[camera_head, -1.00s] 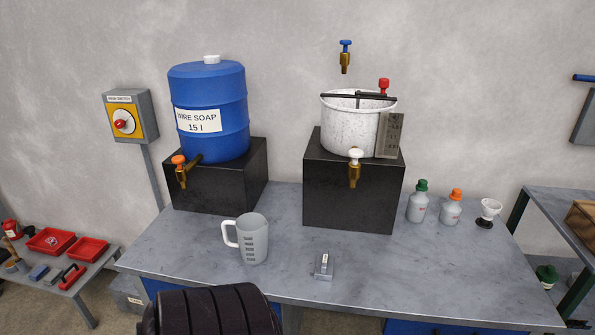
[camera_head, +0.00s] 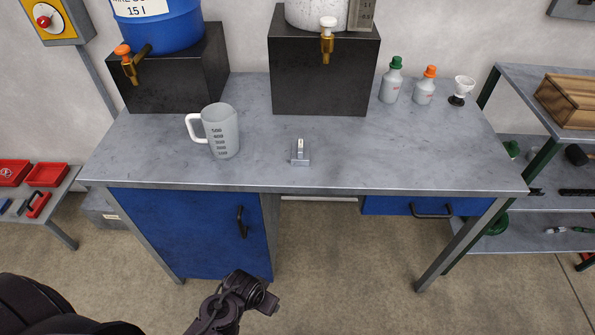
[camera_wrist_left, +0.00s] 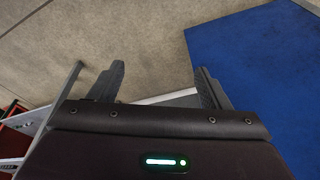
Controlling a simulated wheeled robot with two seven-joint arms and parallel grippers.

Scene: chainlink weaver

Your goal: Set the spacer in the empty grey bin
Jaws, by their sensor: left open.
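A small grey block-like piece (camera_head: 300,153) with a pale upright part stands on the workbench near its front edge, in the head view; I cannot tell whether it is the spacer. A grey bin (camera_head: 100,212) with a pale label is on the floor left of the blue cabinet, partly hidden by the bench; its inside is not visible. My left gripper (camera_wrist_left: 160,76) is open in the left wrist view, its two fingers apart above the floor beside a blue panel. No object shows gripped between them. My right gripper is not in view.
The grey workbench (camera_head: 400,150) holds a measuring jug (camera_head: 221,132), two bottles and black stands with a blue barrel (camera_head: 165,28) and a white pot. Red trays (camera_head: 46,174) lie on a low table at left. A shelf with a wooden crate (camera_head: 570,101) stands at right. Open floor lies in front.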

